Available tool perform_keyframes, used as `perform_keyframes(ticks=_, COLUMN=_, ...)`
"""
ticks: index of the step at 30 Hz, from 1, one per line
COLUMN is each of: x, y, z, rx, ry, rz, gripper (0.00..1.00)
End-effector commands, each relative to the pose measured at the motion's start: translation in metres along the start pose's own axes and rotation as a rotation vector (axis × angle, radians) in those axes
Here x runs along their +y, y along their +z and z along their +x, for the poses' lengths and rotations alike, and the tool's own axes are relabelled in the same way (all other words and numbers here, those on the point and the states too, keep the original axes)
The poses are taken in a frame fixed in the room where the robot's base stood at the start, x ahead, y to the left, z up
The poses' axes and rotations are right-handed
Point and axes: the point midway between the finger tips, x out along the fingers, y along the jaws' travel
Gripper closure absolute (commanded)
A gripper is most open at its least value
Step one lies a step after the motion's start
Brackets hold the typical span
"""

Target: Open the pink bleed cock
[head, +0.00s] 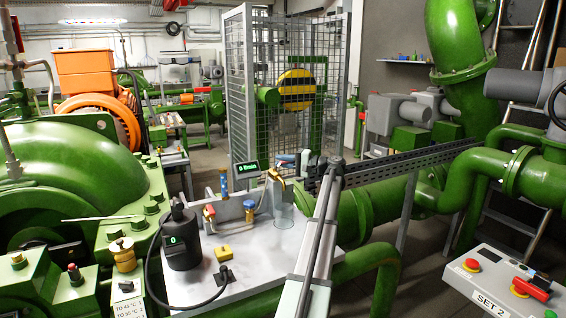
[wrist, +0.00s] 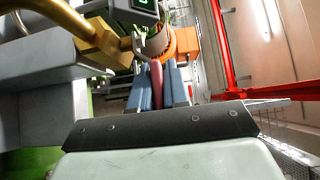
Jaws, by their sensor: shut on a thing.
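The pink bleed cock's lever (wrist: 157,76) shows between the two blue-grey fingers of my gripper (wrist: 157,88) in the wrist view. The gripper is shut on this lever. The lever's far end meets a brass fitting (wrist: 101,45) on a bent brass pipe (wrist: 58,14). In the head view my gripper (head: 285,158) is beside the top of the brass pipe (head: 275,174), above a clear glass cylinder (head: 284,212). The lever is hard to make out in the head view, hidden by the fingers.
A small display (head: 247,171) stands close left of the gripper. A grey plate (head: 240,280) carries a black canister (head: 182,240), a blue knob (head: 249,205), a red knob (head: 209,211) and a yellow block (head: 223,253). A mesh cage (head: 245,95) stands behind. A control box (head: 490,290) is at right.

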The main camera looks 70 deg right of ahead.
Motion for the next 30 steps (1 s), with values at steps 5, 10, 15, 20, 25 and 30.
perform_keyframes(ticks=5, x=0.0, y=0.003, z=-0.002, rx=0.041, ry=0.0, rz=0.0, gripper=1.0)
perform_keyframes(ticks=10, x=0.001, y=0.008, z=-0.005, rx=0.136, ry=0.001, rz=-0.001, gripper=1.0)
perform_keyframes(ticks=15, x=0.001, y=0.013, z=-0.01, rx=0.273, ry=0.001, rz=-0.001, gripper=1.0)
perform_keyframes(ticks=20, x=0.0, y=0.017, z=-0.014, rx=0.412, ry=0.0, rz=-0.002, gripper=1.0)
perform_keyframes(ticks=25, x=0.001, y=0.021, z=-0.017, rx=0.546, ry=0.0, rz=-0.001, gripper=1.0)
perform_keyframes(ticks=30, x=0.001, y=0.024, z=-0.019, rx=0.655, ry=0.0, rz=-0.001, gripper=1.0)
